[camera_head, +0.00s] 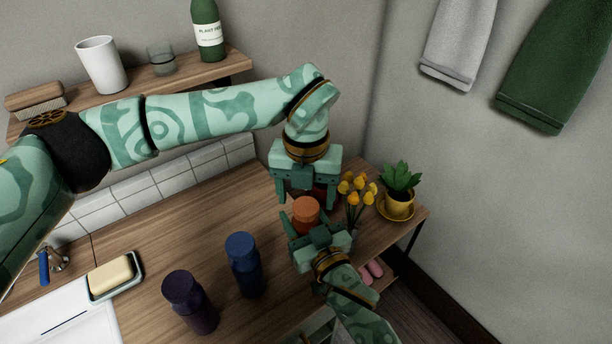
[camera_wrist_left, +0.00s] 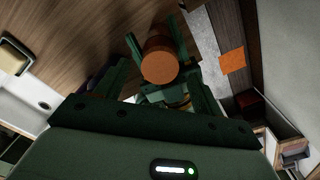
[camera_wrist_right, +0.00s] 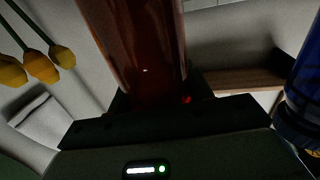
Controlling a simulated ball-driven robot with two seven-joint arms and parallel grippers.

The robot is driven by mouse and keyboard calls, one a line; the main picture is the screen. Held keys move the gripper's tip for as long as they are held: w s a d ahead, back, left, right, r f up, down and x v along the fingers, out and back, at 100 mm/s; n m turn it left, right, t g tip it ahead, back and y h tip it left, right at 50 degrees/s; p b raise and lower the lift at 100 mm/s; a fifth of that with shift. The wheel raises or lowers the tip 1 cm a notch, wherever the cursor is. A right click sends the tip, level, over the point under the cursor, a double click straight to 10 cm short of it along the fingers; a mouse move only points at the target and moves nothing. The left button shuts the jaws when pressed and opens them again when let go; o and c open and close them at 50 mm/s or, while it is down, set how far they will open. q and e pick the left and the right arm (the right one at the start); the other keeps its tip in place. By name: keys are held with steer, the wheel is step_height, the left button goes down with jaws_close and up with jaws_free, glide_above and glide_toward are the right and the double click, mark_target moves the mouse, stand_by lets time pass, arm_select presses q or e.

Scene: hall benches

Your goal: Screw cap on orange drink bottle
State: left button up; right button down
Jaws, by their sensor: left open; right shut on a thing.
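In the left wrist view the round orange cap (camera_wrist_left: 159,66) faces the camera. In the right wrist view the reddish-brown bottle (camera_wrist_right: 145,45) stands between my right fingers, which are shut on it. My left gripper (camera_head: 306,195) is open just above the cap, its fingers pointing down on either side. I cannot tell whether the cap is tight on the bottle, whose neck is hidden.
A purple bottle (camera_head: 190,303) and a blue bottle (camera_head: 244,265) stand on the wooden counter (camera_head: 150,245). Yellow flowers (camera_head: 357,186) and a potted plant (camera_head: 398,190) stand close on the right. A soap dish (camera_head: 116,278) lies left, by the sink. A shelf (camera_head: 180,78) hangs behind.

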arm_select(q)
steer(key=shift+f, duration=1.05)
steer(key=c, duration=1.1)
steer(key=shift+c, duration=0.2)
steer(key=o, duration=1.2)
steer(key=shift+c, duration=0.2)
steer(key=shift+r, duration=0.1)
step_height(320, 180, up, 12)
